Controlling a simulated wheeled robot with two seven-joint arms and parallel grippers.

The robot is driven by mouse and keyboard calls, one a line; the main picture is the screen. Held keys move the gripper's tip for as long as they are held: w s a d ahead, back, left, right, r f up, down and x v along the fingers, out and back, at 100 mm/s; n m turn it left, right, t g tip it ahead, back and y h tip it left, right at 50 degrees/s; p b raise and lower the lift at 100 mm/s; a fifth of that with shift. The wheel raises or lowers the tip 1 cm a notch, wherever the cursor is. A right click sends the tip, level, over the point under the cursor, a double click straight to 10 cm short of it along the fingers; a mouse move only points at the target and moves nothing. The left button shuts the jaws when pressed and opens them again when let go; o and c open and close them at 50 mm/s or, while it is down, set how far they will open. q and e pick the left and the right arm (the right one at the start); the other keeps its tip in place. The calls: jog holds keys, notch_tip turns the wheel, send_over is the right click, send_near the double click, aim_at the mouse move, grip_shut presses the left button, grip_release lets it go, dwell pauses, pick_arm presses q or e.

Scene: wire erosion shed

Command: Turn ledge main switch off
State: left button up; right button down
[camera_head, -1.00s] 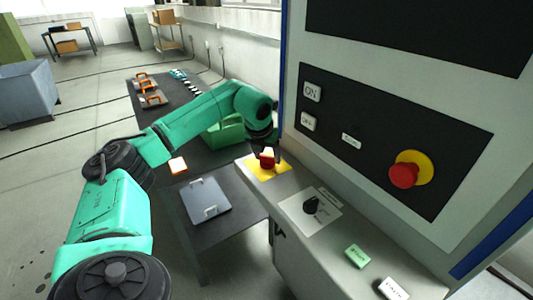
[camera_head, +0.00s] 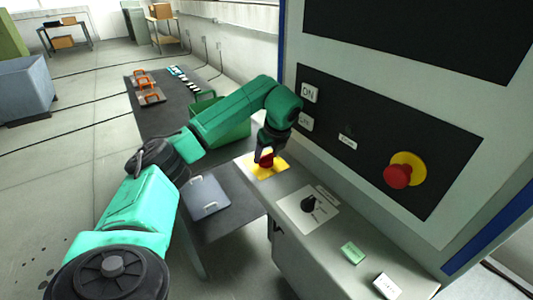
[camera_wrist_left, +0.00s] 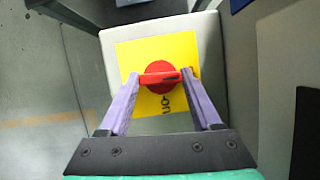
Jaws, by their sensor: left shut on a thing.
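The main switch is a red rotary knob (camera_head: 265,160) on a yellow plate (camera_head: 274,173) at the far end of the grey ledge. In the left wrist view the knob (camera_wrist_left: 160,74) sits mid-plate (camera_wrist_left: 150,49), its raised handle lying across the picture. Black "on" lettering shows below it; any other label is hidden. My left gripper (camera_head: 267,154) is over the switch, with its purple fingers on either side of the handle, shut on it. My right gripper is not in view.
The ledge (camera_head: 292,187) also holds a black selector knob (camera_head: 309,203), a green button (camera_head: 351,252) and a white button (camera_head: 387,285). The upright panel beside it has a red emergency stop (camera_head: 397,176). A dark table (camera_head: 230,222) with a green bin (camera_head: 232,130) stands left.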

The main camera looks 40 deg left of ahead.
pick_arm(q)
jog(key=shift+w+r+n, duration=0.1)
jog(key=shift+n, duration=0.4)
jog(key=o, duration=1.4)
